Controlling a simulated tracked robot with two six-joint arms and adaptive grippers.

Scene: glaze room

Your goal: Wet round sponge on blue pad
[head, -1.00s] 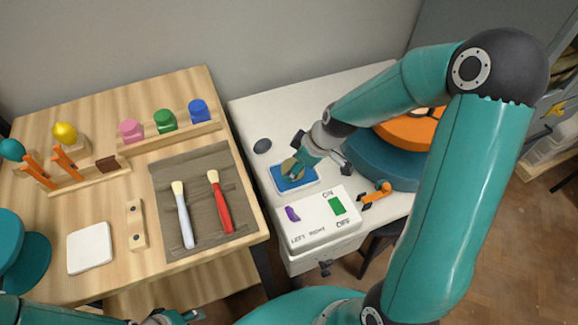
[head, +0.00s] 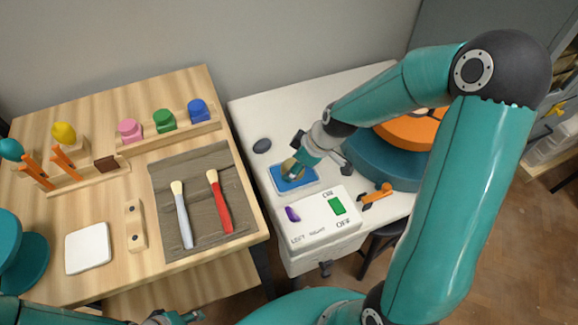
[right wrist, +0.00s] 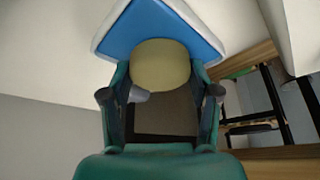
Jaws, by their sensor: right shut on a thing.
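The round tan sponge (head: 291,168) is held in my right gripper (head: 293,174) over the blue pad. It shows as a pale yellow rounded block in the right wrist view (right wrist: 160,66), between the two fingers (right wrist: 160,92). The blue pad (head: 280,185) lies in a white-rimmed tray on the white table. The sponge overlaps the pad in both views; whether it touches the pad I cannot tell. My left gripper (head: 188,317) is partly in view at the bottom edge, away from the sponge, and its jaws are unclear.
A panel with a purple switch (head: 293,214) and green switch (head: 337,206) is just in front of the pad. A dark oval stone (head: 262,146), an orange lever (head: 376,194) and a teal-orange wheel (head: 385,168) are nearby. Brushes (head: 220,205) lie on the wooden table.

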